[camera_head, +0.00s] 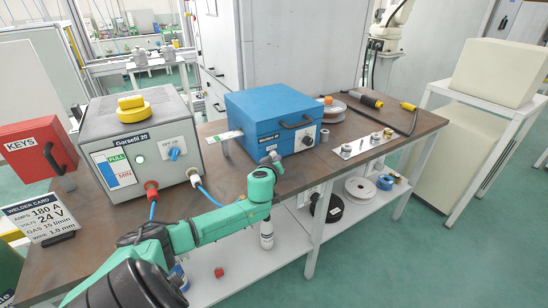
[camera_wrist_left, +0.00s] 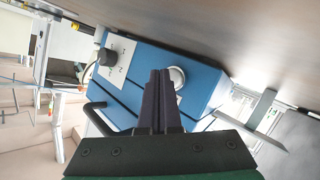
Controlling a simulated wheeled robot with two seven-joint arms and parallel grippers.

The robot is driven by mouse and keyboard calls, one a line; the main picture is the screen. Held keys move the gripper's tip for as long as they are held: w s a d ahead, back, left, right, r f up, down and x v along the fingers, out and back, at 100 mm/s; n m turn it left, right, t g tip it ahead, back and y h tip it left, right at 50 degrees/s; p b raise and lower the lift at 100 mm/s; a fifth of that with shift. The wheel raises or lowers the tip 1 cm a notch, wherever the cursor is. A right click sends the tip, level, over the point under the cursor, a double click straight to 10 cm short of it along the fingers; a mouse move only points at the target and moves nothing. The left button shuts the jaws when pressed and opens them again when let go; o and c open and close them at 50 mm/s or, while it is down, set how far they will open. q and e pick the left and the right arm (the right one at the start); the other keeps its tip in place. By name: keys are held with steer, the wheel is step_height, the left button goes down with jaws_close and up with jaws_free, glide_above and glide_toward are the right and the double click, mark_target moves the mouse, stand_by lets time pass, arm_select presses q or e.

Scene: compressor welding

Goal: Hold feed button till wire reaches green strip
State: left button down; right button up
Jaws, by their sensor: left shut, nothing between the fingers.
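The blue wire feeder box (camera_head: 272,108) stands on the brown bench, with a black handle and a dark knob (camera_head: 307,140) on its front. My left gripper (camera_head: 271,158) is at the left part of that front. In the left wrist view its dark fingers (camera_wrist_left: 160,76) are shut together with nothing between them. Their tips are beside a round whitish button (camera_wrist_left: 177,78) on the blue face; I cannot tell whether they touch it. A pale plate with a green strip (camera_head: 228,135) sticks out at the box's left side. I cannot make out the wire. My right gripper is out of view.
A grey welder unit (camera_head: 140,140) with a yellow tape roll on top stands left of the feeder, a blue cable at its front. A red KEYS box (camera_head: 38,150) and a welder card (camera_head: 42,212) are far left. A torch (camera_head: 366,98) and metal plate (camera_head: 362,145) lie right.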

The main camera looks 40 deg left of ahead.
arm_select(q)
steer(key=shift+w+a+r, duration=0.1)
steer(key=shift+w+a, duration=0.05)
steer(key=shift+a, duration=0.35)
stand_by(1.8)
steer(key=shift+d, duration=0.15)
stand_by(3.1)
steer(key=shift+s+d, duration=0.3)
steer(key=shift+d, duration=0.4)
steer(key=shift+d, duration=0.1)
steer(key=shift+s+d, duration=0.25)
steer(key=shift+d, duration=0.5)
steer(key=shift+s+d, duration=0.2)
steer(key=shift+d, duration=0.6)
steer(key=shift+s+d, duration=0.25)
steer(key=shift+d, duration=0.5)
